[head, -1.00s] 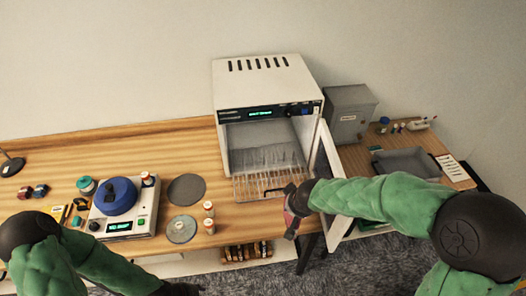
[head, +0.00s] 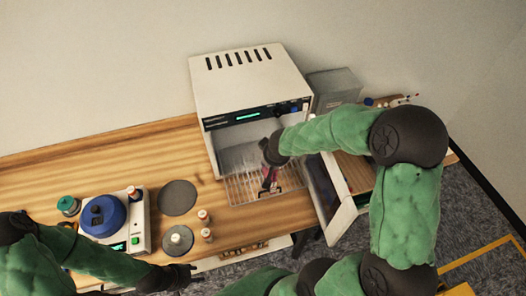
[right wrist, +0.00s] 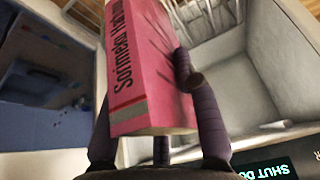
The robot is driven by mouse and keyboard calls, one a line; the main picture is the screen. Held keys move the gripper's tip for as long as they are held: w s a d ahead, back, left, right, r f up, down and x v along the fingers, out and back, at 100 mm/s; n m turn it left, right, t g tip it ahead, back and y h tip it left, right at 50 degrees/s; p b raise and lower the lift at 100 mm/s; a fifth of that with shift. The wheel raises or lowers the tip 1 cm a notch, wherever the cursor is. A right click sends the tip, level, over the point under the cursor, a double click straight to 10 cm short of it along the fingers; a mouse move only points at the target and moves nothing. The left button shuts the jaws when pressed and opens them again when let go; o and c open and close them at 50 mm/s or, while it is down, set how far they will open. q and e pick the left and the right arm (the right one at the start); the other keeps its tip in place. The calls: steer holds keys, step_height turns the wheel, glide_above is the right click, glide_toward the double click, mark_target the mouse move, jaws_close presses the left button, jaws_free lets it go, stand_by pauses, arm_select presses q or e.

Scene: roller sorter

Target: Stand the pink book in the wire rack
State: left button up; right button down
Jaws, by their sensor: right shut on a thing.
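The pink book (right wrist: 150,70) fills the middle of the right wrist view, with dark lettering along its spine. My right gripper (right wrist: 150,120) is shut on it, with dark ribbed fingers on either side. I cannot tell whether the book touches the rack. My left gripper (head: 183,272) is low over the table's front; its fingers are too small to read.
The oven (head: 247,85) stands at the back of the wooden table (head: 110,160). Its open door (head: 335,190) juts forward on the right, close to my right arm. A blue-topped device (head: 103,215), dark discs and small bottles (head: 205,222) stand on the left.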

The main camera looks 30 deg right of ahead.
steer(key=w+d+p, duration=0.2)
steer(key=w+p, duration=0.1)
steer(key=w, duration=0.6)
step_height(320, 180, down, 7)
steer(key=b, duration=0.1)
steer(key=shift+w+d, duration=0.15)
steer(key=shift+w, duration=0.05)
steer(key=shift+f, duration=0.15)
steer(key=c, duration=0.9)
jaws_free()
